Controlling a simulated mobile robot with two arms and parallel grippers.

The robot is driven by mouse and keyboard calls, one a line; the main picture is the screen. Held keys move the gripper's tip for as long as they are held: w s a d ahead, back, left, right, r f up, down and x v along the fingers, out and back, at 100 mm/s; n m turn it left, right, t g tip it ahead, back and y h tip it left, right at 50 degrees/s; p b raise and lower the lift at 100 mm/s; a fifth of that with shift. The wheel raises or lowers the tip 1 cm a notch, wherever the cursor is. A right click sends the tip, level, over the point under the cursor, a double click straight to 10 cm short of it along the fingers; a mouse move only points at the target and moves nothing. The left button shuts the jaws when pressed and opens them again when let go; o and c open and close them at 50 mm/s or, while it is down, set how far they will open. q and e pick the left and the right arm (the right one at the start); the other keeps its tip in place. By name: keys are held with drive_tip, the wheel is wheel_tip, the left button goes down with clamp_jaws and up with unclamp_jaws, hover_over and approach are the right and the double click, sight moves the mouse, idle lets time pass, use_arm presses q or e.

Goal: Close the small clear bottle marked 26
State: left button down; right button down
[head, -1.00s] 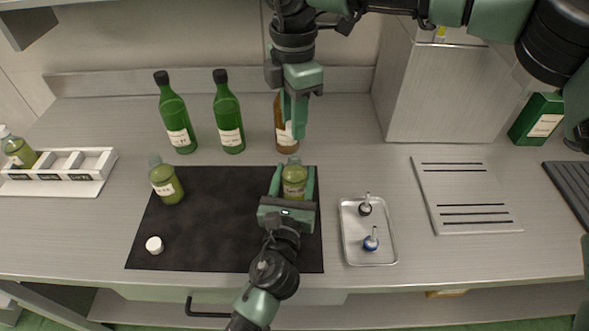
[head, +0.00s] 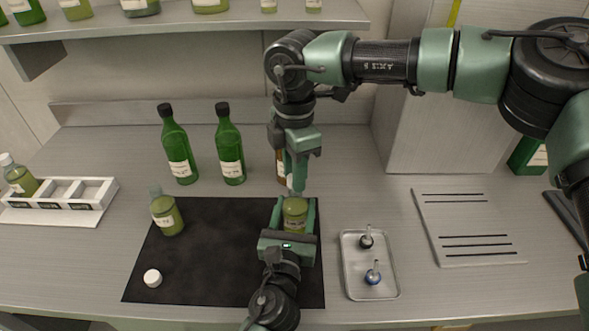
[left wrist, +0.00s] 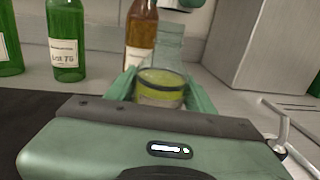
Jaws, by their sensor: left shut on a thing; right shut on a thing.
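A small clear bottle with yellow-green oil (head: 295,219) stands on the dark mat (head: 225,262); it also shows in the left wrist view (left wrist: 160,88). My left gripper (head: 295,212) is shut around its body. Its label number is hidden or unreadable. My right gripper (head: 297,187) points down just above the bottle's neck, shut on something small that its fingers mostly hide. A second small oil bottle (head: 167,216) stands at the mat's left, its label too blurred to read. A loose white cap (head: 152,278) lies on the mat's front left.
Two tall green bottles (head: 178,150) (head: 229,150) and an amber bottle (head: 281,168) stand behind the mat. A metal tray (head: 371,292) with two pourers is to the right, beside a slotted board (head: 468,225). A white rack (head: 60,200) holds a small bottle at left.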

sight(295, 210)
drive_tip(key=shift+f, duration=0.65)
drive_tip(key=shift+f, duration=0.6)
drive_tip(key=m, duration=0.8)
drive_tip(key=shift+a, duration=0.1)
drive_tip(key=shift+m, duration=1.1)
drive_tip(key=c, duration=1.1)
unclamp_jaws()
drive_tip(key=shift+r, duration=0.1)
